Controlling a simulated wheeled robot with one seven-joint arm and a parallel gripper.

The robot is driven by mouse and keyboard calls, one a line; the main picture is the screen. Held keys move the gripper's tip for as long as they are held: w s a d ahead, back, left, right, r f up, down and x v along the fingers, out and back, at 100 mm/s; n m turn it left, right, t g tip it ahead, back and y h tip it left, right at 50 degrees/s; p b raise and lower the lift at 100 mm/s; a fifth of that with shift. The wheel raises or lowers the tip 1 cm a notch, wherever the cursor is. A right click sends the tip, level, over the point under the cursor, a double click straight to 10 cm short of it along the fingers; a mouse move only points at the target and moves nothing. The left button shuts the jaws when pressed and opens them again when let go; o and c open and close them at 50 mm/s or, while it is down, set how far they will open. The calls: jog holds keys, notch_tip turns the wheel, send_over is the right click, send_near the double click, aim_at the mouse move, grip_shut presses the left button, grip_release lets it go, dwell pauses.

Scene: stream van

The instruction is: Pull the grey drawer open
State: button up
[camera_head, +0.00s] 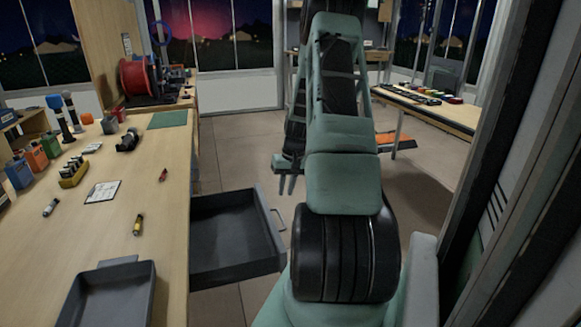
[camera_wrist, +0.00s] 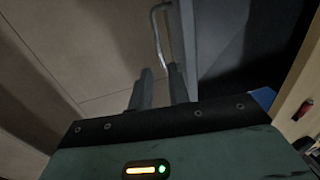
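The grey drawer (camera_head: 262,262) stands pulled out from the right side of the wooden workbench, its empty inside showing. Its thin bar handle (camera_head: 280,222) is on the drawer's right-hand front. My gripper (camera_head: 287,188) points down just above and beyond the handle in the head view. In the wrist view, the two fingers of my gripper (camera_wrist: 160,70) are apart with nothing visible between them. The handle (camera_wrist: 157,35) shows just past the fingertips, nearer the right finger, with the drawer (camera_wrist: 208,35) to its right. I cannot tell whether a finger touches the handle.
The workbench (camera_head: 110,235) at left bears a grey tray (camera_head: 72,300), a yellow glue-like tube (camera_head: 138,225), small boxes and a red cable reel (camera_head: 138,78). Another table (camera_head: 440,115) stands at back right. Brown floor (camera_head: 235,160) is clear beyond the drawer.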

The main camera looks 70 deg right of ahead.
notch_tip(320, 180, up, 8)
jog(key=s+d, duration=0.1)
jog(key=shift+r, duration=0.15)
jog(key=shift+s, duration=0.1)
dwell(0.4)
